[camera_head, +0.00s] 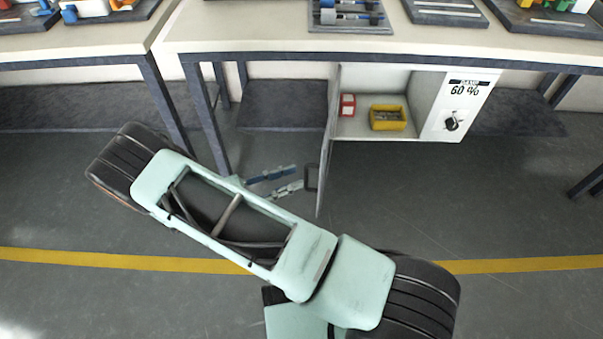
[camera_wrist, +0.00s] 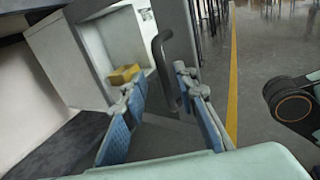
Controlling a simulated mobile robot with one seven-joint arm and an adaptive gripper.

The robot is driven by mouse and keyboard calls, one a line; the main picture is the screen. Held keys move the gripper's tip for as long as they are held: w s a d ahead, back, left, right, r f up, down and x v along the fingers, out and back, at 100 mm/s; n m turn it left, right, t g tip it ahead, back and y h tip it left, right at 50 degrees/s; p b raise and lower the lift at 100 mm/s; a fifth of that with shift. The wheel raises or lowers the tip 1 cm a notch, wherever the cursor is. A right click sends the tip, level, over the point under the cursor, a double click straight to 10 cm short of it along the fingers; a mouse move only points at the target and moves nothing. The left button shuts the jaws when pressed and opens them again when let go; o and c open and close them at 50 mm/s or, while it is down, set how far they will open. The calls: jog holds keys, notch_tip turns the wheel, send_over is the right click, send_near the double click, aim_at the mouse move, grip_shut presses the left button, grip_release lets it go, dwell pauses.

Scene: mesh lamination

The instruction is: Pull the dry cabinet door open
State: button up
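The dry cabinet (camera_head: 425,95) hangs under the workbench, and its inside shows. Its grey door (camera_head: 328,140) stands swung out at the left, seen nearly edge-on. A dark bar handle (camera_head: 311,178) is on the door's left face, near its lower free end. My gripper (camera_head: 298,176) is open, with blue fingers spread, just left of the handle. In the wrist view the handle (camera_wrist: 161,60) shows between the fingertips (camera_wrist: 157,78), nearer the right finger. I cannot tell whether it touches that finger. The door (camera_wrist: 177,35) also shows behind the handle.
A yellow bin (camera_head: 388,118) and a red-and-white box (camera_head: 347,106) sit inside the cabinet. A panel reading 60 % with a black knob (camera_head: 452,121) is at its right. Bench legs (camera_head: 205,115) stand left of the door. Floor in front is clear, crossed by a yellow line (camera_head: 520,266).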

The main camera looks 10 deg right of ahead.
jog(key=v, duration=0.7)
jog(key=shift+a, duration=0.35)
jog(key=shift+s, duration=0.1)
